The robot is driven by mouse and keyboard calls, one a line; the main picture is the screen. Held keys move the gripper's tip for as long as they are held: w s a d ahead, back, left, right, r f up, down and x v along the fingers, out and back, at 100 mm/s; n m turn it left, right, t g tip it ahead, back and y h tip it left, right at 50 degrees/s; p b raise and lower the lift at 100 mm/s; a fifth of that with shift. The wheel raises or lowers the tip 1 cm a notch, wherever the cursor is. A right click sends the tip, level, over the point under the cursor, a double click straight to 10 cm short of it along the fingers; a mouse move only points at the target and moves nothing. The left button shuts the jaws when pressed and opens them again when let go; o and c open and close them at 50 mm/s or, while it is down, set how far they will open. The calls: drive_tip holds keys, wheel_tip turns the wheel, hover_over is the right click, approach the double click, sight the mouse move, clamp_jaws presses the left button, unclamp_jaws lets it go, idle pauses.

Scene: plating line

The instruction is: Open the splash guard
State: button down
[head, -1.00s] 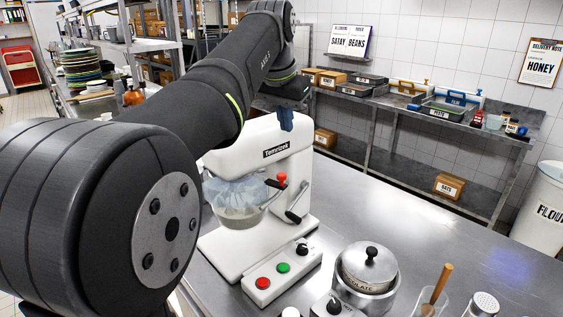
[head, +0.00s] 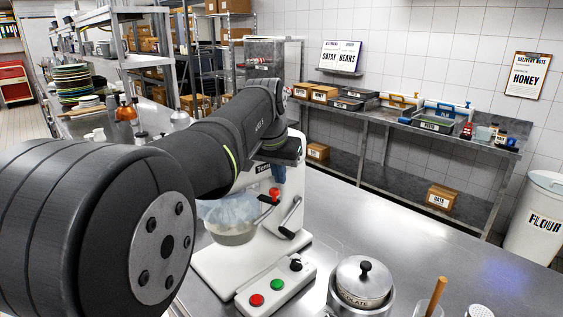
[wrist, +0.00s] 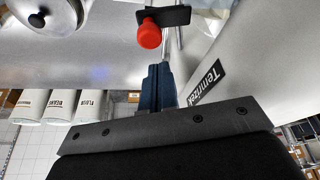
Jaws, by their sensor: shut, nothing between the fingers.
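The white stand mixer (head: 215,262) stands on the steel counter. Its clear, bluish splash guard (head: 232,208) sits over the metal bowl (head: 232,238) and looks closed. A red knob (head: 275,191) on a dark plate shows at the guard's right side; the knob also shows in the wrist view (wrist: 149,34). My gripper (head: 278,180), with blue fingers, points down beside the mixer head, just above the knob. In the wrist view my shut, empty fingers (wrist: 158,72) end close to the knob. I cannot tell whether they touch it.
A control box with a red button (head: 256,300) and a green button (head: 277,284) lies in front. A lidded pot (head: 363,282) stands to the right. The counter behind the pot is clear.

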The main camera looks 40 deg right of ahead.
sight(272, 190)
drive_tip(key=shift+s+a+f, duration=0.2)
drive_tip(key=shift+s+a, duration=0.1)
drive_tip(key=shift+a, duration=0.35)
drive_tip(key=shift+a, duration=0.15)
drive_tip(key=shift+s+a+m, duration=0.15)
drive_tip(key=shift+a+m, duration=0.1)
drive_tip(key=shift+m, duration=0.15)
drive_tip(key=shift+a, duration=0.1)
drive_tip(key=shift+s+a+m+g, duration=0.2)
drive_tip(key=shift+a+m+g, duration=0.2)
drive_tip(key=shift+a+m, duration=0.5)
drive_tip(key=w+a+m, duration=0.1)
drive_tip(key=w+a, duration=0.2)
drive_tip(key=a, duration=0.8)
drive_tip(key=shift+w+a+m+g, duration=0.25)
drive_tip(key=shift+a+m+g, duration=0.05)
drive_tip(key=shift+m, duration=0.1)
